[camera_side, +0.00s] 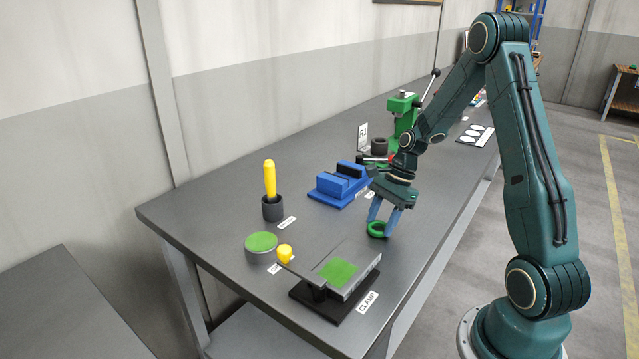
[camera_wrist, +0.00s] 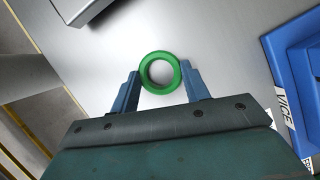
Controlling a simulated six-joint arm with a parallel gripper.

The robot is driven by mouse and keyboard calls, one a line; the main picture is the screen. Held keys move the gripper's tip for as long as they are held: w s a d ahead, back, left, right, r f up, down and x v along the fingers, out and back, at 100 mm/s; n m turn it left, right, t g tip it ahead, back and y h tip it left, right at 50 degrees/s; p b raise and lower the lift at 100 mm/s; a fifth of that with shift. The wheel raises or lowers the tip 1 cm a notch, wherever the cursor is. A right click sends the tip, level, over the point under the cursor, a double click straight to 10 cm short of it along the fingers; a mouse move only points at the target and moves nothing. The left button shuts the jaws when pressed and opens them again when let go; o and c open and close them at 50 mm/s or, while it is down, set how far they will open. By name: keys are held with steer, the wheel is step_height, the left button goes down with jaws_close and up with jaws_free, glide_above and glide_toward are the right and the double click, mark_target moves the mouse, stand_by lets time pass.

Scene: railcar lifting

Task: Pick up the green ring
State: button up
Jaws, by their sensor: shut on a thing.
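The green ring (camera_side: 377,229) is at or just above the grey bench top, right of the middle in the side view. In the wrist view the green ring (camera_wrist: 145,80) sits between the blue fingers of my gripper (camera_wrist: 161,84). My gripper (camera_side: 382,218) points down, with one finger on each side of the ring, shut on its outside. I cannot tell whether the ring touches the bench.
A blue vise (camera_side: 338,186) stands behind and left of my gripper. A clamp with a green pad (camera_side: 338,271) is in front. A yellow-handled tool (camera_side: 269,178) stands in a dark holder beside a green-topped disc (camera_side: 260,241). A green press (camera_side: 404,108) stands farther back.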

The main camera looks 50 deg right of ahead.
mark_target(381, 226)
step_height(381, 226, up, 20)
stand_by(0.6)
steer(key=shift+f, duration=0.1)
stand_by(0.5)
